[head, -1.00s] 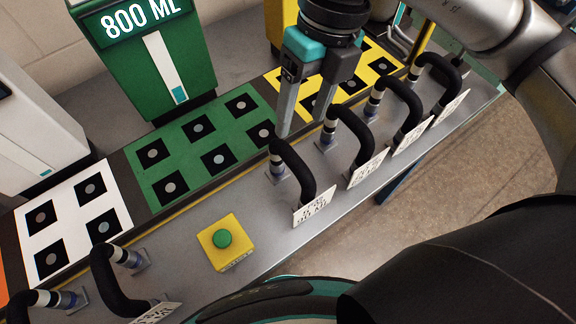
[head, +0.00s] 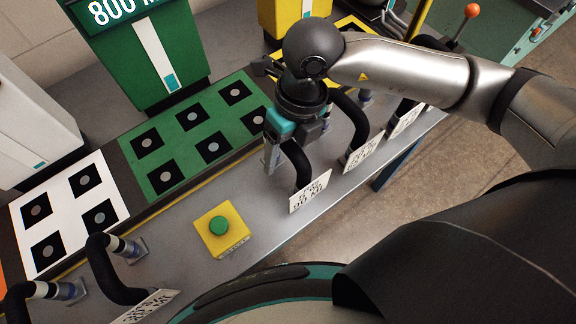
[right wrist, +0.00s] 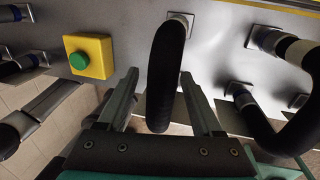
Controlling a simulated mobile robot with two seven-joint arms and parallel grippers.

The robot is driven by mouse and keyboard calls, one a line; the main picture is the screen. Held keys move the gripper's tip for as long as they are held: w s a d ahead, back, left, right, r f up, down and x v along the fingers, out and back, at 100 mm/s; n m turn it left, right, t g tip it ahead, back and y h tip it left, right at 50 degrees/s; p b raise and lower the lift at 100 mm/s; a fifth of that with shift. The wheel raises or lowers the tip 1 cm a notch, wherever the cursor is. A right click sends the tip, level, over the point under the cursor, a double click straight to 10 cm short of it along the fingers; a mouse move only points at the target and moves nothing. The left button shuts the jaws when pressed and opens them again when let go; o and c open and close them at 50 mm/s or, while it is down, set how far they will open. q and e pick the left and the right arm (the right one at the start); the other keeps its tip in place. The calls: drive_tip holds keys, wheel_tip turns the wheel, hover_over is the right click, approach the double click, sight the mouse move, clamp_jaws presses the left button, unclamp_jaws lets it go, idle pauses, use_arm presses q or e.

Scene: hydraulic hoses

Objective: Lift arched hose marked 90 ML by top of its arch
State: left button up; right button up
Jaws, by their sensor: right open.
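The arched black hose (head: 299,163) stands at the near edge of the bench, its tag (head: 310,192) facing outward; the print is small and seems to read 90 ML. My right gripper (head: 280,152) is over this hose from above and hides the top of its arch in the head view. In the right wrist view the hose (right wrist: 166,70) runs between the two open fingers (right wrist: 160,82), with gaps on both sides. My left gripper is not in view.
Another arched hose (head: 355,125) stands close to the right of my gripper, with more beyond. A yellow box with a green button (head: 219,226) sits to the left. Further left are more hoses (head: 100,265). A green panel with black squares (head: 175,165) lies behind.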

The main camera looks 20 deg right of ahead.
drive_tip(key=shift+f, duration=0.1)
drive_tip(key=shift+c, duration=0.2)
clamp_jaws()
idle(1.2)
